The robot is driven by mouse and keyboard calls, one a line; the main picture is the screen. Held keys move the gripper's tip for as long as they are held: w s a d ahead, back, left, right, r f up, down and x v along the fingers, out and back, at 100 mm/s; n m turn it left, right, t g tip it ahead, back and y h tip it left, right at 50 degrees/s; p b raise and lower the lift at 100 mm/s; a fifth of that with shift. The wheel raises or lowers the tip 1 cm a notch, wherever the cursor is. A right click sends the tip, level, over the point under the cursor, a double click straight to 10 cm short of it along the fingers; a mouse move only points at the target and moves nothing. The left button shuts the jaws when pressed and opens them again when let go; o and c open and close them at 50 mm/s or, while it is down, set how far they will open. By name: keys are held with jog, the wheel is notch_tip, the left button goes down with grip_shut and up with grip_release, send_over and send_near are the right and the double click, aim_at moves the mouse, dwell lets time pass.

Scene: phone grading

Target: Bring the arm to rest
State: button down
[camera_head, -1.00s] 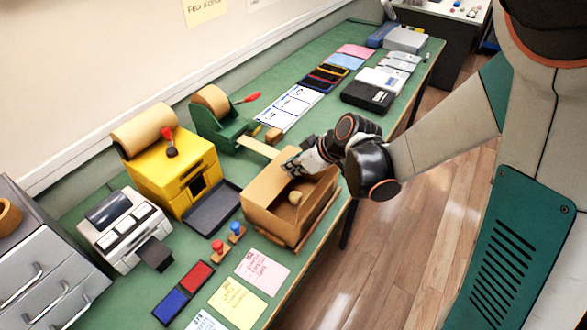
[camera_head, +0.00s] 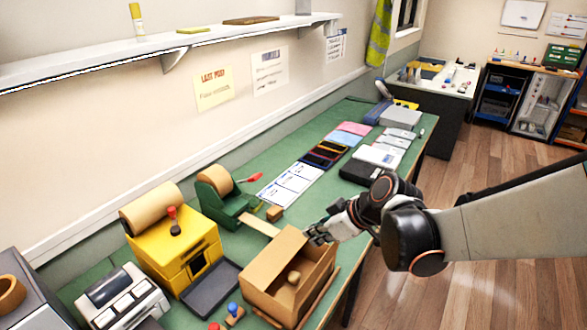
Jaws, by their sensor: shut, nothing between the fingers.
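My gripper (camera_head: 318,235) is shut and empty. It is at the right rim of the open cardboard box (camera_head: 262,262), near its back corner; whether it touches the box I cannot tell. My arm reaches in from the right edge of the picture. A small round tan object (camera_head: 293,277) lies inside the box.
The green bench (camera_head: 262,201) runs along the wall. A yellow machine (camera_head: 180,245), a green tape dispenser (camera_head: 222,203) and a dark tray (camera_head: 208,290) stand left of the box. A black box (camera_head: 362,172) and flat phones lie behind it. Wooden floor at right is clear.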

jog(key=shift+s, duration=0.1)
jog(key=s+d+m+t+h+b, duration=0.2)
jog(key=s+d+m+h+b, duration=0.4)
jog(key=s, duration=1)
jog(key=d+r+m+b, duration=0.1)
jog(key=d+m+b, duration=0.1)
jog(key=d+m, duration=0.2)
jog(key=shift+d, duration=0.4)
jog(key=shift+f, duration=0.1)
